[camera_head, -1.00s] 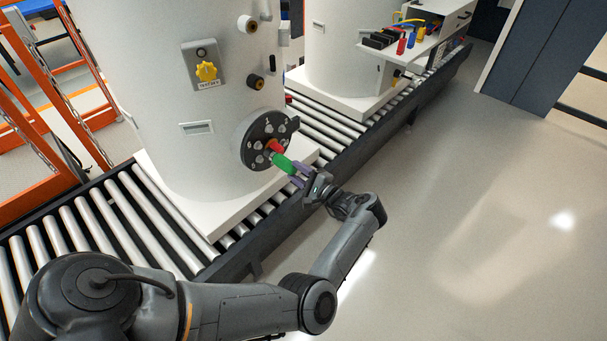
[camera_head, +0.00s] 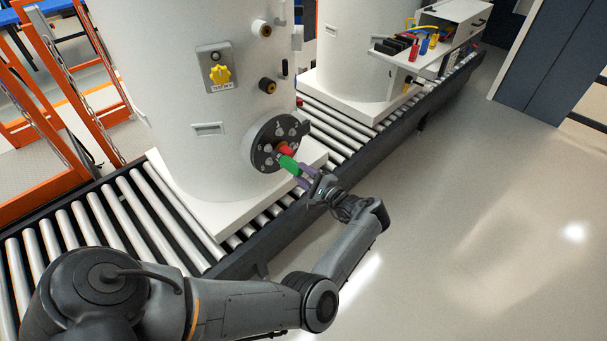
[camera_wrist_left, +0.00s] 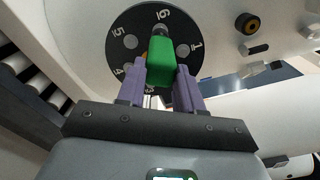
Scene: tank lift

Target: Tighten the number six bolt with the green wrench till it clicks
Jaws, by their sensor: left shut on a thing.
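My left gripper (camera_head: 299,170) has purple fingers shut on the green wrench (camera_head: 288,165), in front of the round black bolt plate (camera_head: 263,157) low on the near white tank. In the left wrist view the wrench (camera_wrist_left: 160,70) points up the plate (camera_wrist_left: 122,28), its front end at or close to the number six bolt (camera_wrist_left: 163,29), just under the "6". Whether it is fully seated on the bolt cannot be told. A red part (camera_head: 286,149) shows at the wrench's front end in the head view. Other numbered bolts, including 5 and 1, show around it. My right gripper is not in view.
The near tank (camera_head: 185,100) stands on a white base on a roller conveyor (camera_head: 130,215). A second tank (camera_head: 355,60) and a shelf with coloured tools (camera_head: 400,55) are behind. The floor to the right is clear.

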